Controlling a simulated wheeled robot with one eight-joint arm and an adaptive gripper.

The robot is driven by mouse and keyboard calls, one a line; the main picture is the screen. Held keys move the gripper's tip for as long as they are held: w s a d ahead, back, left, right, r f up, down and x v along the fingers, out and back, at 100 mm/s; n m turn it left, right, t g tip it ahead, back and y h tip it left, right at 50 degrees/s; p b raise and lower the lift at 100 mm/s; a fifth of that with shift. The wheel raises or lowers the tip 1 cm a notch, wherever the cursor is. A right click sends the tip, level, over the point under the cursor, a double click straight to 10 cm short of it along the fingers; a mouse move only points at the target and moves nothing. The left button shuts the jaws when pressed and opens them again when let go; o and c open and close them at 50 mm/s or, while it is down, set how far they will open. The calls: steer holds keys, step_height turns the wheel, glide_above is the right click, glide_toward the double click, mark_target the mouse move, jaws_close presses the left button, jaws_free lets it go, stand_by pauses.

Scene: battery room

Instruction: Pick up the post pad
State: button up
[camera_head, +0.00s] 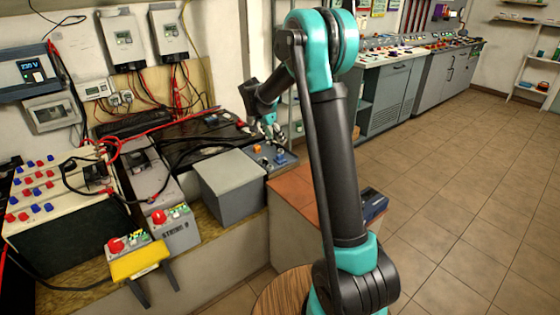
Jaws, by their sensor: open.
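My gripper (276,134) hangs at the end of my bent arm, above a grey panel (272,169) at the right end of the bench. It is open; its fingers are small and partly blend with the things behind them. On that panel are a small orange piece (257,148) and a small blue piece (281,158), close below and left of the fingers. I cannot tell which thing is the post pad. I see nothing held between the fingers.
A grey box (231,185) stands left of the panel. Black batteries (205,132) with red and black cables lie behind it. A yellow block (140,260) sits at the bench's front left. A dark blue box (373,205) is right of my arm. Open tiled floor lies right.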

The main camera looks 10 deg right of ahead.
steer(key=w+a+f+m, duration=0.2)
steer(key=w+a, duration=0.1)
steer(key=w, duration=0.3)
steer(key=h, duration=0.1)
glide_toward(280, 155)
steer(key=x, duration=1)
steer(key=shift+w+f, duration=0.1)
steer(key=shift+f, duration=0.15)
steer(key=c, duration=0.7)
steer(key=shift+r, duration=0.1)
step_height(280, 155, up, 20)
steer(key=shift+f, duration=0.1)
